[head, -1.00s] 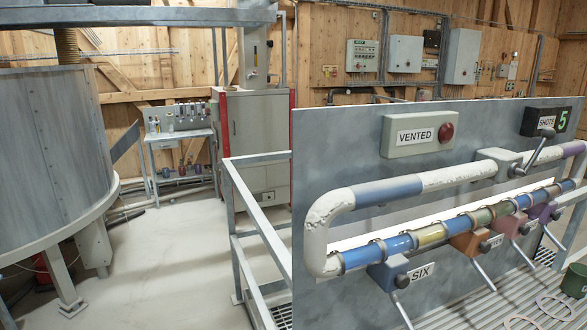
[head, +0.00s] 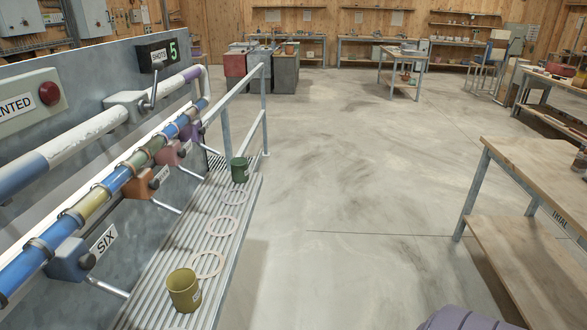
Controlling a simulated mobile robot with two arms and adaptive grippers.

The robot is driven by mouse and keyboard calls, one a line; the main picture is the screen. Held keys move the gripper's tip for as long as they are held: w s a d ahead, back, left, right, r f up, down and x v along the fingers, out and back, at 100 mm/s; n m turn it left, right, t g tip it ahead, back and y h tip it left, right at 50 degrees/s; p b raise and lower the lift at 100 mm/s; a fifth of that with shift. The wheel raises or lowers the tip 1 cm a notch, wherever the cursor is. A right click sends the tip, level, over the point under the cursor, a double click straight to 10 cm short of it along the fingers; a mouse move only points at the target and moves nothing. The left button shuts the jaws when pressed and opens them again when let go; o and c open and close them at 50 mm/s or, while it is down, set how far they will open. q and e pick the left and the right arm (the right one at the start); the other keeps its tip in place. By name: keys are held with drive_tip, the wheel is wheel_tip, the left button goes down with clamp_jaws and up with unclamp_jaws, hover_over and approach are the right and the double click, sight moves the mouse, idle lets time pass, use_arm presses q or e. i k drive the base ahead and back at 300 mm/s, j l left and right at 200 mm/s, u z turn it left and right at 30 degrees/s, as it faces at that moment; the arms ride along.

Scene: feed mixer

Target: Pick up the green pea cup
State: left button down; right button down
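A dark green cup (head: 240,170) stands upright on the far part of the ribbed metal ledge (head: 150,312), below the pipe panel. A yellow-olive cup (head: 184,290) stands upright on the near part of the same ledge, with a pale label on its side. Thin pale rings lie on the ledge between the two cups. Which cup the task calls the pea cup cannot be read from a label. Neither of my grippers is in view.
The panel carries a segmented coloured pipe (head: 95,200) with several levers sticking out over the ledge. A railing (head: 264,110) stands behind the green cup. A wooden workbench (head: 545,170) is at the right. The concrete floor between is clear.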

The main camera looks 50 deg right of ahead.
sight(240, 169)
drive_tip(key=z, duration=1.1)
drive_tip(key=u, duration=0.25)
